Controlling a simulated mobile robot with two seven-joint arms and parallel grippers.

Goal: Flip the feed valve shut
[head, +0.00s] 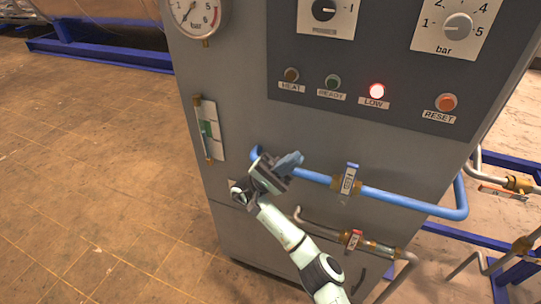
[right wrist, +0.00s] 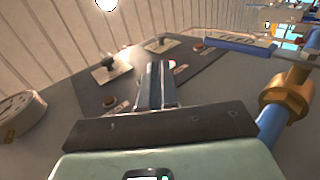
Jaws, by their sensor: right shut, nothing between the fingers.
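The feed valve (head: 346,184) sits on the blue pipe (head: 405,200) on the front of the grey cabinet. Its blue handle with a pale label appears to stand across the pipe. In the right wrist view the blue handle (right wrist: 228,45) reaches left from a brass body (right wrist: 287,95), at the upper right. My right gripper (head: 288,163) is left of the valve in the head view, in front of the pipe and hiding part of it. Its fingers (right wrist: 157,85) are together and empty, apart from the handle. My left gripper is in neither view.
A second pipe below carries a red-handled valve (head: 353,239), close to my right arm. The panel above holds knobs, a lit red LOW lamp (head: 376,90) and a RESET button (head: 446,102). A pressure gauge (head: 197,14) is at upper left. Open floor lies left of the cabinet.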

